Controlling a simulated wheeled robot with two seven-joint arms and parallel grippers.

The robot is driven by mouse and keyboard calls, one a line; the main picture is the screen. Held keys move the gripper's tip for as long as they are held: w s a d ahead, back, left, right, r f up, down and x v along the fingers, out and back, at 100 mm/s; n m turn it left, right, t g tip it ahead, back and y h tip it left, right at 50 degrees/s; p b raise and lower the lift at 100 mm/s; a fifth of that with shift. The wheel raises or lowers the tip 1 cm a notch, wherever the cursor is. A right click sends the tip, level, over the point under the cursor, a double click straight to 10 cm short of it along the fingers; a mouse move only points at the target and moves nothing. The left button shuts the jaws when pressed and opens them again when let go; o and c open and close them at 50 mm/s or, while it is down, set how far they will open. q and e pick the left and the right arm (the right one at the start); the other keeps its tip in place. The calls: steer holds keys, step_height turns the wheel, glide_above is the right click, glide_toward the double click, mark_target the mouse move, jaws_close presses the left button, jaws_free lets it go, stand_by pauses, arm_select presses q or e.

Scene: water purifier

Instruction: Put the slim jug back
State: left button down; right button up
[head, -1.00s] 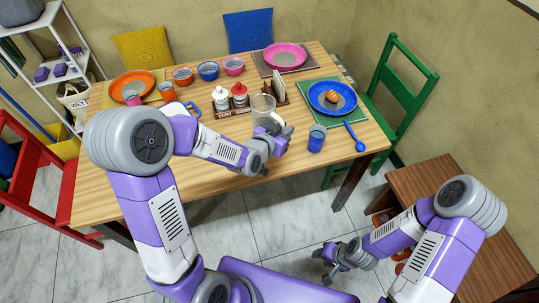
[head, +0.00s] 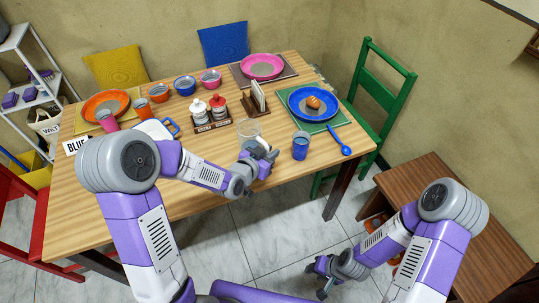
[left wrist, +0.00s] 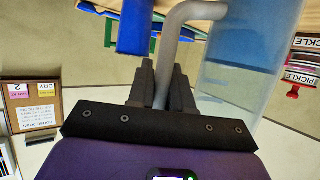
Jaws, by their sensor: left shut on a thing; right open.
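A clear jug with a pale handle, which I take to be the slim jug (head: 246,130), is near the front of the table, left of the blue cup (head: 300,146). My left gripper (head: 262,155) is shut on the jug's handle, and its fingers partly hide the jug. In the left wrist view the grey handle (left wrist: 168,45) runs between the two fingers (left wrist: 162,85), with the clear jug body (left wrist: 240,55) to the right. I cannot tell whether its base touches the table. My right gripper (head: 324,270) is open and empty, low over the floor in front of the table.
A condiment caddy (head: 212,125) and a napkin holder (head: 257,100) stand behind the jug. A blue plate (head: 296,104) and blue spoon (head: 334,139) lie to the right.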

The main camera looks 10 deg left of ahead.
arm_select(q)
steer(key=shift+f, duration=0.15)
steer(key=c, duration=1.5)
jaws_free()
steer(key=shift+f, duration=0.15)
steer(key=o, duration=0.5)
steer(key=shift+c, duration=0.2)
arm_select(e)
steer(key=shift+f, duration=0.2)
steer(key=shift+r, duration=0.15)
